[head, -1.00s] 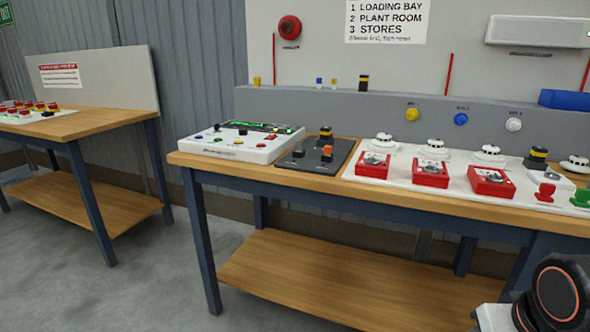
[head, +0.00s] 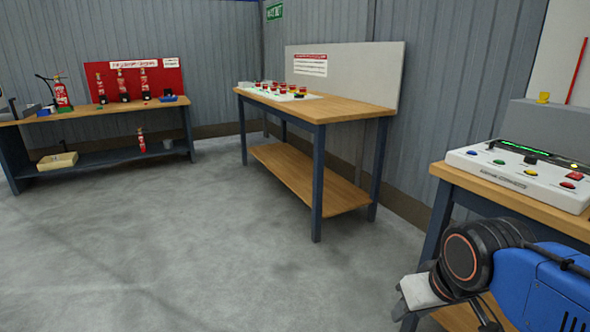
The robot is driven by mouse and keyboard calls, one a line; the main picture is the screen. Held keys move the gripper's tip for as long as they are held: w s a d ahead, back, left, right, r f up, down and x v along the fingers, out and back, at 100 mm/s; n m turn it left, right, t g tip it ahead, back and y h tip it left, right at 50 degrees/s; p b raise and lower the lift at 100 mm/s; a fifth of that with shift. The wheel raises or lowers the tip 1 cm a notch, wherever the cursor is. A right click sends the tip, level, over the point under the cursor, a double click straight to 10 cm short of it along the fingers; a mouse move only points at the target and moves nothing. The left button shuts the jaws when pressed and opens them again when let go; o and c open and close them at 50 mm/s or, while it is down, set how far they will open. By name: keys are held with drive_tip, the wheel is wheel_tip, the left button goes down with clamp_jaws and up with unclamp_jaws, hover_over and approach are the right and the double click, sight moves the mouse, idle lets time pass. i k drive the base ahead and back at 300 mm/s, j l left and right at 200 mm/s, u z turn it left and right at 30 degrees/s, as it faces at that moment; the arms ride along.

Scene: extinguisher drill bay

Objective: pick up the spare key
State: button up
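I cannot make out a spare key in the head view; any small thing on the benches is too small to tell. Part of my arm, a blue link with a black, orange-ringed joint, shows at the lower right in front of the nearest bench. My gripper's fingers do not show, so I cannot see whether they hold anything.
A white control panel (head: 520,175) sits on the right wooden bench (head: 455,178). A middle bench (head: 345,108) carries a white board (head: 272,94) with several red-topped items. A far-left bench (head: 95,112) holds red extinguishers (head: 123,85). The grey floor (head: 200,240) between is clear.

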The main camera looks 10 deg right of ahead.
sight(544, 96)
drive_tip(key=i+j+u, duration=0.3)
drive_tip(key=i, duration=0.45)
drive_tip(key=i+l+u, duration=0.15)
drive_tip(key=i+u, duration=0.2)
drive_tip(key=i, duration=0.45)
drive_tip(key=i+z, duration=0.4)
drive_tip(key=i, duration=0.15)
drive_tip(key=i+z, duration=0.35)
drive_tip(key=i, duration=0.2)
drive_tip(key=i+j+z, duration=0.4)
drive_tip(key=i+l, duration=0.1)
